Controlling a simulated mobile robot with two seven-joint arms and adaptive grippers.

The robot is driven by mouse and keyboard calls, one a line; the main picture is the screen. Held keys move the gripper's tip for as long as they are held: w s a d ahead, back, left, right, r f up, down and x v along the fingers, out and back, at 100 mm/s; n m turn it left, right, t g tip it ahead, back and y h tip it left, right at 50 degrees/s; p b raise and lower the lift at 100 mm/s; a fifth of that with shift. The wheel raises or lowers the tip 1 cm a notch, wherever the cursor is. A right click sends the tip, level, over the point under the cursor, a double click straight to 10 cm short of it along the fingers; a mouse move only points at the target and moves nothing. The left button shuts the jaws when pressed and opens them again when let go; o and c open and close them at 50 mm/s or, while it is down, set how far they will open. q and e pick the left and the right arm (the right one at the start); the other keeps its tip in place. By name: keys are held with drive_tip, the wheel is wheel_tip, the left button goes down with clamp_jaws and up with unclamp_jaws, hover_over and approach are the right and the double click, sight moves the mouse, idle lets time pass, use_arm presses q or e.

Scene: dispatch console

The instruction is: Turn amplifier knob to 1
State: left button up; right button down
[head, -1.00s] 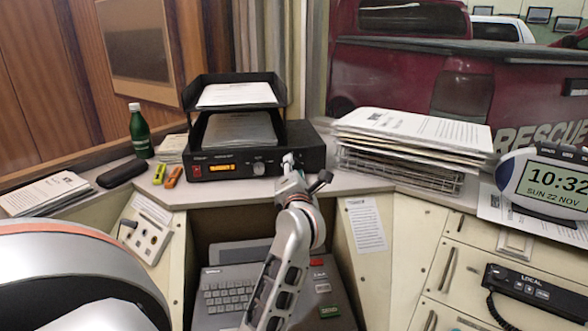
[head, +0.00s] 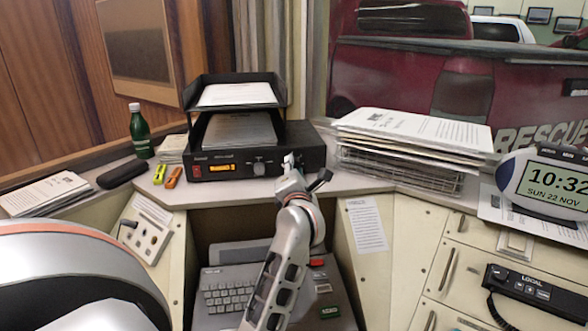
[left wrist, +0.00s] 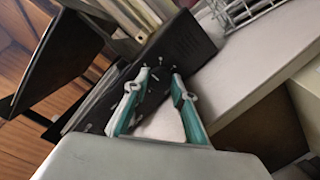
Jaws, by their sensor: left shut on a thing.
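My left gripper (head: 288,163) is at the right part of this panel, shut on a knob that the fingers hide in the head view. In the left wrist view, the two teal-and-grey fingers (left wrist: 160,82) point at the dark panel, with a small dark shape between their tips. White marks show on the panel around them. The knob's setting cannot be read. My right gripper is not in view.
A black paper tray (head: 238,97) stands on the amplifier. A wire rack with papers (head: 405,150) is close to its right.

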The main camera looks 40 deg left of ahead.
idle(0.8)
use_arm(q)
drive_tip(key=o, duration=0.8)
drive_tip(key=shift+d, duration=0.1)
drive_tip(key=v, duration=1.2)
